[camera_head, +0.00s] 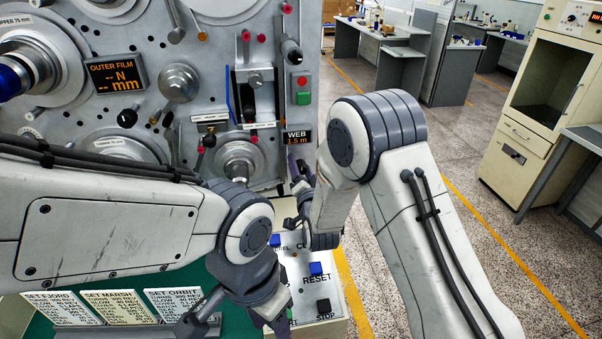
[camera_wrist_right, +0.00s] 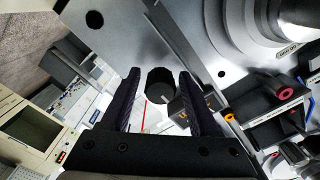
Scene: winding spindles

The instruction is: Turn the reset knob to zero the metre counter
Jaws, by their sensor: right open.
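The black reset knob (camera_wrist_right: 159,84), with a pale mark on its face, shows in the right wrist view between the two fingers of my right gripper (camera_wrist_right: 160,100). The fingers are open, one on each side, and I see gaps between them and the knob. In the head view my right gripper (camera_head: 298,172) is just below the metre counter (camera_head: 298,137), which reads WEB 1.5 m; the knob is hidden there. The counter's small dark box (camera_wrist_right: 207,98) is partly behind a finger in the wrist view. My left gripper (camera_head: 268,308) is low over the button box; its jaw state is unclear.
The grey machine panel (camera_head: 140,85) carries spindles, knobs and levers close around my right gripper. A button box (camera_head: 296,268) with RESET and STOP buttons stands below. Printed cards (camera_head: 115,307) stand at lower left. A cream cabinet (camera_head: 540,90) is at far right, with open floor before it.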

